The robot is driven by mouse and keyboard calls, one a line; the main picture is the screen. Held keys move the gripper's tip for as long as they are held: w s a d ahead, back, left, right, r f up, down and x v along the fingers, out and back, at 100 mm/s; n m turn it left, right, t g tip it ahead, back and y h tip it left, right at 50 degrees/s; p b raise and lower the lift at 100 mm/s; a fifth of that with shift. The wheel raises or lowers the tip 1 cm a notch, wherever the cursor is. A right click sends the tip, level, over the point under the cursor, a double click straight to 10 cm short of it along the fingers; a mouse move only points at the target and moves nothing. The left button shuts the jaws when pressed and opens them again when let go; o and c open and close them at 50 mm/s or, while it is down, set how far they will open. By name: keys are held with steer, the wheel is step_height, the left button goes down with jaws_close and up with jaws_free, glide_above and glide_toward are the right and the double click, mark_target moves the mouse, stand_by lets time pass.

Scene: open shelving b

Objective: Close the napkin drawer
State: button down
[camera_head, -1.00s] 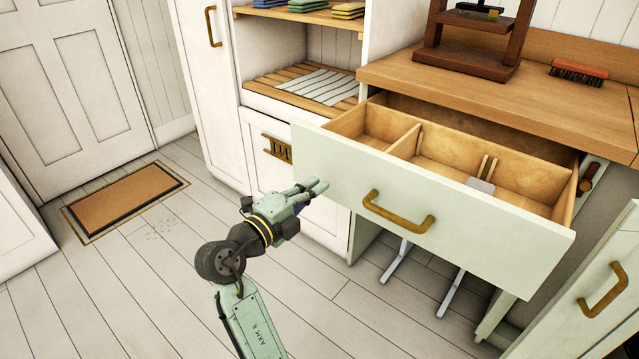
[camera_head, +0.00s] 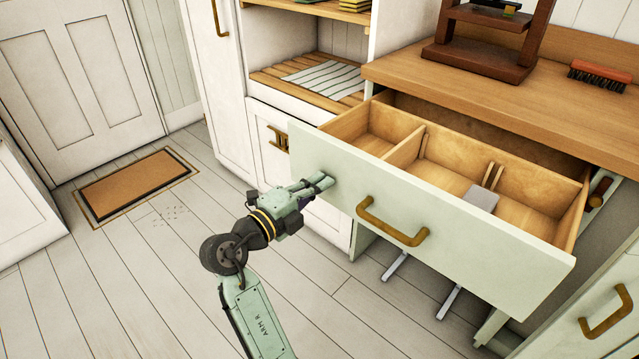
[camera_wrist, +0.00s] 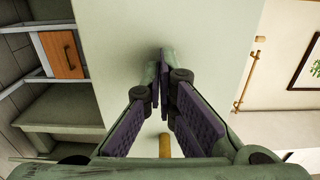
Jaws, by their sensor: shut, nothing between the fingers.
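The open drawer has a pale green front (camera_head: 460,236) with a brass bar handle (camera_head: 390,222). It is pulled well out from under the wooden worktop. Its wooden inside has dividers and holds a grey flat-ended tool (camera_head: 481,198). I cannot see any napkins in it. My gripper (camera_head: 326,181) is shut and empty. Its fingertips are at the left part of the drawer front, left of the handle; I cannot tell whether they touch. In the wrist view, my gripper's fingers (camera_wrist: 165,75) point at the pale front, and part of the brass handle (camera_wrist: 165,145) shows below them.
A wooden worktop (camera_head: 470,90) above the drawer carries a dark wooden press (camera_head: 485,45) and a red brush (camera_head: 600,76). A white cabinet with a striped cloth (camera_head: 325,78) stands left. A doormat (camera_head: 137,184) lies on the clear floor at left.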

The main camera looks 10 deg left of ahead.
steer(key=shift+w+d, duration=0.1)
steer(key=shift+w, duration=0.05)
steer(key=b, duration=1.4)
glide_toward(399, 127)
steer(key=x, duration=0.9)
steer(key=shift+w+f, duration=0.15)
steer(key=shift+f, duration=0.05)
steer(key=shift+w+d, duration=0.4)
steer(key=shift+w, duration=0.1)
steer(key=shift+r, duration=0.15)
steer(key=shift+w+r, duration=0.1)
